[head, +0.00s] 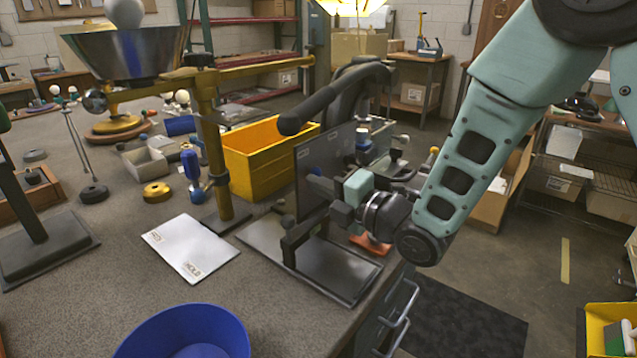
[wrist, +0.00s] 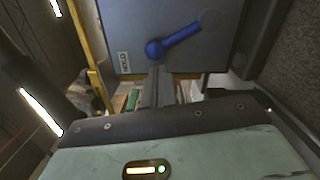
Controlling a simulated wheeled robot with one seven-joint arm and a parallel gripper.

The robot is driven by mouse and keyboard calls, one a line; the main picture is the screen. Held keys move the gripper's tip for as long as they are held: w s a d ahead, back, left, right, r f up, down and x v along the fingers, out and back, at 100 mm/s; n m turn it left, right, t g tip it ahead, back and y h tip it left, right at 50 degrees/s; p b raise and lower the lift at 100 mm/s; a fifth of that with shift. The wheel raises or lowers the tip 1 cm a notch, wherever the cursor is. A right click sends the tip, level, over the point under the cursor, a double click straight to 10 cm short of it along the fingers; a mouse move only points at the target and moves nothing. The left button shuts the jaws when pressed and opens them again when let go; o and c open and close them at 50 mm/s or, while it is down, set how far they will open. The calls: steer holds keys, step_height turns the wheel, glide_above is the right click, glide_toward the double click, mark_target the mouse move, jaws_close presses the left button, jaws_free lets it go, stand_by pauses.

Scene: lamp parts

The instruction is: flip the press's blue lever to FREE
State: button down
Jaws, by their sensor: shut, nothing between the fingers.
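The press (head: 325,165) stands at the table's right edge, with an upright grey panel and a long black handle above. In the wrist view the blue lever (wrist: 180,39) lies on the grey panel (wrist: 190,62). Its round knob is at lower left, and its arm slants up right to a grey pivot. A small pale label (wrist: 124,62) left of the knob is too small to read surely. My gripper (wrist: 163,72) is shut and empty, its fingertips just below the knob in the picture; contact cannot be told.
A yellow bin (head: 262,160) stands behind the press. A brass lamp stand (head: 212,140) and a white card (head: 190,248) are to its left. A blue bowl (head: 185,335) sits at the front. Open floor lies right of the table.

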steer(key=shift+w+d+r+m+b, duration=0.25)
steer(key=shift+r+m+b, duration=0.1)
steer(key=shift+m, duration=0.25)
steer(key=shift+w+d+r+m+b, duration=0.15)
steer(key=shift+w+d+r+m, duration=0.1)
steer(key=shift+m, duration=0.3)
steer(key=shift+w+d+r+m+b, duration=0.15)
steer(key=shift+w+m, duration=0.1)
steer(key=shift+m, duration=0.3)
steer(key=m, duration=0.1)
steer(key=w+d+m, duration=0.1)
steer(key=shift+w+r+m+b, duration=0.15)
steer(key=shift+r+m+b, duration=0.15)
steer(key=shift+r, duration=0.05)
steer(key=m, duration=0.1)
steer(key=w+d+m, duration=0.1)
steer(key=w+m, duration=0.1)
steer(key=m, duration=0.1)
steer(key=shift+w+d+r+g+b, duration=0.1)
steer(key=shift+d+r+g+b, duration=0.05)
steer(key=shift+d+g+b, duration=0.2)
steer(key=shift+w+d, duration=0.15)
steer(key=shift+w, duration=0.1)
steer(key=shift+w+b, duration=0.1)
steer(key=shift+b, duration=0.2)
